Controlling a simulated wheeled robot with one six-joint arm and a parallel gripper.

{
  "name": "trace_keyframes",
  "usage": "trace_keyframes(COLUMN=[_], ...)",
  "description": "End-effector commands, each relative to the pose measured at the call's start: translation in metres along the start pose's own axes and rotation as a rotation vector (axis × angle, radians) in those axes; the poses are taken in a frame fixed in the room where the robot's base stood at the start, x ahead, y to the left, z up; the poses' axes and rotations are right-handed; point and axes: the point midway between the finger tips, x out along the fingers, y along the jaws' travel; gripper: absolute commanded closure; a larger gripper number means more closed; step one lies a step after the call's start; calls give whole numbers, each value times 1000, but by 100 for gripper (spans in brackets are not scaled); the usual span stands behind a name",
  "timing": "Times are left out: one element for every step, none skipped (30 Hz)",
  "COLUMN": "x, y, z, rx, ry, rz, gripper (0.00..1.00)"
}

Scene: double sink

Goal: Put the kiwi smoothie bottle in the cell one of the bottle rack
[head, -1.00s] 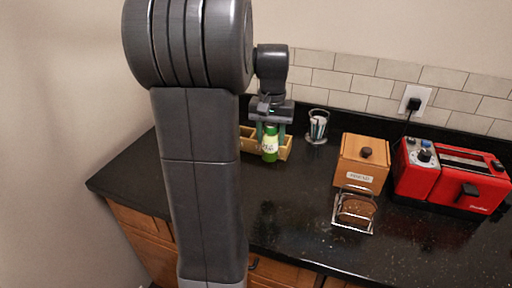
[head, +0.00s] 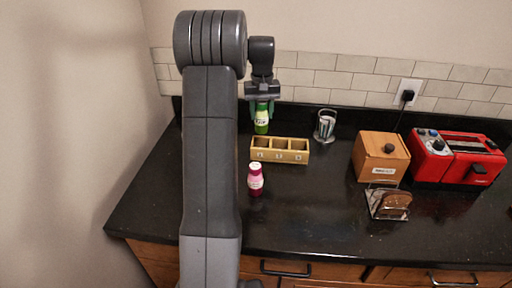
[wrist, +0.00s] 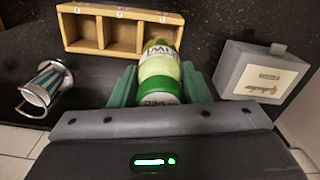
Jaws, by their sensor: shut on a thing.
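The kiwi smoothie bottle (head: 261,121) is green with a pale label. My gripper (head: 262,104) is shut on it near the top. In the wrist view the bottle (wrist: 160,65) lies between the two green fingers (wrist: 160,88), with the word KIWI partly readable. The wooden bottle rack (head: 280,157) has three cells in a row with marks on its front. The bottle hangs at the rack's left end in the head view, seemingly above and behind it. In the wrist view it overlaps the right end of the rack (wrist: 85,47). The cells look empty.
A pink bottle (head: 255,182) stands in front of the rack's left end. A metal holder (head: 325,125) is right of the rack. A wooden box (head: 381,158), toast rack (head: 389,203) and red toaster (head: 455,160) stand further right. A grey box (wrist: 262,72) shows in the wrist view.

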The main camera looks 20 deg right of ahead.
Motion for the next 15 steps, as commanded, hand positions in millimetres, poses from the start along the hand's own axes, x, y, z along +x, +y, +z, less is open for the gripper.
trace_keyframes(x=[7,12,20,26,32,39,43,48,53,55,57,60,61,64,68], y=[0,0,0,0,0,0,0,0,0,0,0,0,0,0,0], z=[0,0,0,0,0,0,0,0,0,0,0,0,0,0,0], rx=[-1,-2,-2,-2,-2,-2,-2,-2,-2,-2,-2,-2,-2,-2,-2], ry=[-4,-5,-6,-6,-7,-5,-5,-4,-4,-4,-3,-2,-2,-2,-3], rz=[-1,-1,-1,-1,-1,-1,-1,-1,-1,-1,0,0,0,0,0], gripper=[85,85,85,85,85,85,85,85,85,85,85,85,85,85,85])
